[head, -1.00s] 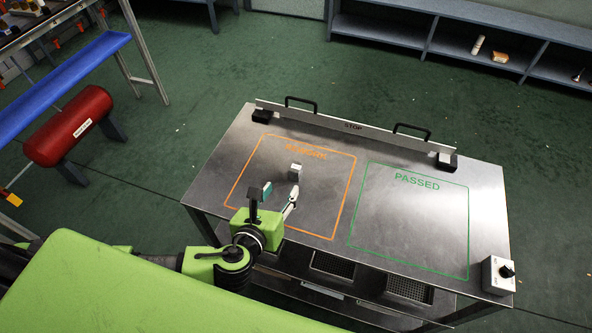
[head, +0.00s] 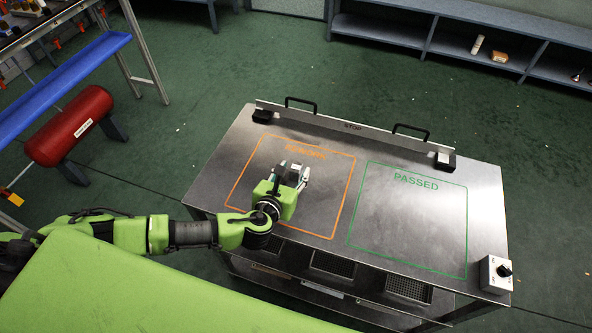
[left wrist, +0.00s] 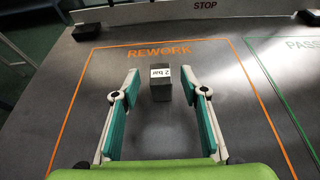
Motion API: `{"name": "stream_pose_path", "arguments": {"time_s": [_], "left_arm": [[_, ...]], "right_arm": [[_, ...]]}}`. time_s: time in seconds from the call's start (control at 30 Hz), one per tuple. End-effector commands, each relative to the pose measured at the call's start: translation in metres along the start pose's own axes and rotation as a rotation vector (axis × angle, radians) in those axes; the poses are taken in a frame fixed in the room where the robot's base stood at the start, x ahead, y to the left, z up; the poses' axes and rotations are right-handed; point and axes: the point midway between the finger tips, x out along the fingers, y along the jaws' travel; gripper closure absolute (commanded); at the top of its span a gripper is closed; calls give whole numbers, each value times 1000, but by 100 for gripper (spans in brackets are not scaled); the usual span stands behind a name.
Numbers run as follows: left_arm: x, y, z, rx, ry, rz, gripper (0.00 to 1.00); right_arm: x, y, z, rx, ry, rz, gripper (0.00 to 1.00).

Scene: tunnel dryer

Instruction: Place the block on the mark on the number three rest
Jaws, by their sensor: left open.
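The block (left wrist: 161,86) is a small dark grey block with a white label on top, standing inside the orange REWORK outline. My left gripper (head: 291,171) is open above the steel table, within that outline. In the left wrist view its teal-padded fingers stand either side of the block, which is near the fingertips with gaps on both sides. In the head view the gripper largely hides the block. I cannot make out a number three rest or its mark. My right gripper is not in view.
The steel table (head: 330,218) has an empty green PASSED outline (head: 411,219) at right. A STOP rail (head: 352,127) with two black handles runs along the back. A switch box (head: 497,274) sits at the front right corner.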

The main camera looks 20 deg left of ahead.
Motion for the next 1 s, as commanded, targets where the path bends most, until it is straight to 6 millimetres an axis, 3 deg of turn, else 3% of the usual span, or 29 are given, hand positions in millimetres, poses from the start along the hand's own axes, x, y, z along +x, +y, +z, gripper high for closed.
{"name": "stream_pose_path", "arguments": {"time_s": [0.2,0.5,0.67,1.0], "left_arm": [[23,-1,0,1,0,0,60],[26,0,-1,-1,1,-1,60],[26,0,-1,-1,1,0,100],[26,0,2,-1,-3,0,100]], "right_arm": [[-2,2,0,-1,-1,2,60],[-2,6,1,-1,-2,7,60],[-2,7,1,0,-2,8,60],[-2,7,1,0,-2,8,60]]}}
